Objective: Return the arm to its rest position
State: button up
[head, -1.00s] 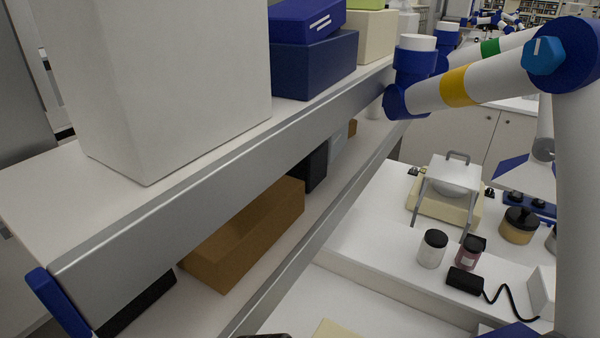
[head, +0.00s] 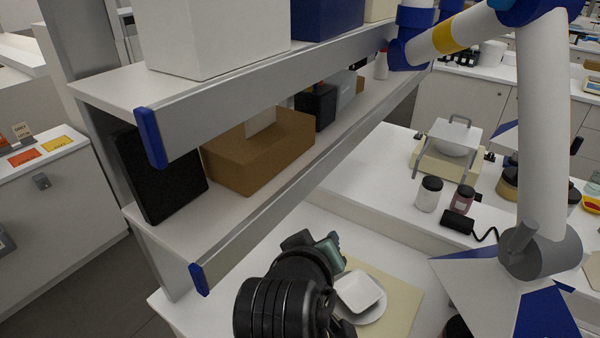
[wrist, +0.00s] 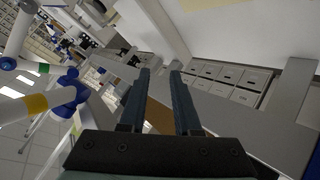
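My gripper (head: 318,243) is in the lower middle of the head view, at the end of my black ribbed arm (head: 285,300). It is above the bench, in front of the shelf unit. In the wrist view its two dark fingers (wrist: 161,72) stand apart with nothing held between them, so it is open and empty. Part of my arm is cut off by the lower edge of the head view.
A two-level shelf (head: 235,95) with boxes stands close behind my gripper. A white dish (head: 358,291) and a pale mat (head: 402,300) lie beside it. A white jar (head: 428,195), a pink jar (head: 462,201) and a white-blue jointed arm (head: 543,130) are to the right.

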notch_tip(320, 180, up, 12)
jog(key=a+r+m+t+b, duration=0.1)
jog(key=t+b, duration=0.1)
jog(key=t, duration=0.3)
jog(key=s+a+r+m+t+y+b, duration=0.1)
jog(key=s+r+t, duration=0.4)
jog(key=r, duration=0.6)
jog(key=s+a+r+m+t+y+b, duration=0.1)
jog(key=s+r+t, duration=0.5)
jog(key=r, duration=0.6)
jog(key=shift+s+m+y, duration=0.5)
jog(key=shift+s+m, duration=0.2)
jog(key=shift+s, duration=0.15)
jog(key=shift+a+t, duration=0.1)
jog(key=shift+t, duration=0.2)
